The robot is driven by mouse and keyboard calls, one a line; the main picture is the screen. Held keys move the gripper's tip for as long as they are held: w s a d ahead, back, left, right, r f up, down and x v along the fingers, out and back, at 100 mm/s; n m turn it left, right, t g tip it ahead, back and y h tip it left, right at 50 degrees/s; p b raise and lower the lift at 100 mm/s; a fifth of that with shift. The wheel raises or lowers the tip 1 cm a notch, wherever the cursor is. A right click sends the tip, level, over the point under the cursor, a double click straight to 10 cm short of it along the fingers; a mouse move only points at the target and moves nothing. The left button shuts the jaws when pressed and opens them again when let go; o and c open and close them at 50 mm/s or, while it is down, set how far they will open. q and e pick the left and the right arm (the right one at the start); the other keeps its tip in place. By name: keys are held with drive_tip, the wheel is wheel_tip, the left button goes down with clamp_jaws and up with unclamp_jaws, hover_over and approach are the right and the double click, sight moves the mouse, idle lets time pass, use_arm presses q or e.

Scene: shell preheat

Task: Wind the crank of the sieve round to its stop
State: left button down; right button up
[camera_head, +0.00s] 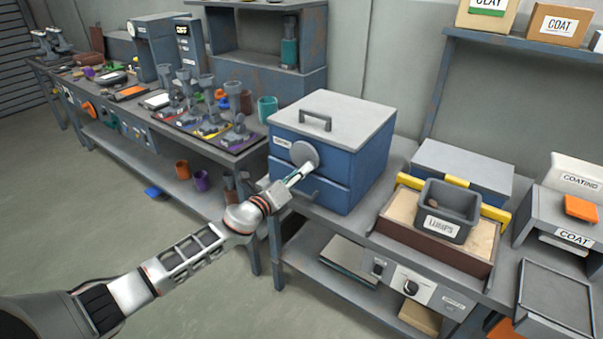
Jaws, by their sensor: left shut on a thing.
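A blue cabinet with a pale grey lid (345,115) stands on the bench in the middle and appears to be the sieve. A round grey disc, apparently the crank (304,153), sits on its front face. My left gripper (298,175) reaches in from the lower left and is shut at the disc's lower edge, apparently on the crank's handle. The fingers hide the grip itself, so the handle's shape cannot be made out. My right gripper is not in view.
A sand tray (406,206) with yellow bars and a grey LUMPS bin (446,215) stands to the right. A control panel with a knob (411,288) is below it. A cluttered bench (150,122) fills the left. The floor (130,215) beneath my left arm is mostly clear.

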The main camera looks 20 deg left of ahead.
use_arm(q)
drive_tip(key=m, duration=0.4)
drive_tip(key=a+f+m, duration=0.1)
drive_tip(key=m, duration=0.3)
drive_tip(key=w+a+m+b, duration=0.1)
drive_tip(key=m, duration=0.2)
drive_tip(key=shift+a+f+m, duration=0.2)
drive_tip(key=shift+f+m, duration=0.1)
drive_tip(key=shift+m, duration=0.1)
idle(0.3)
drive_tip(key=c, duration=1.8)
unclamp_jaws()
drive_tip(key=shift+s, duration=0.15)
drive_tip(key=v, duration=1.2)
drive_tip(key=shift+r, duration=0.1)
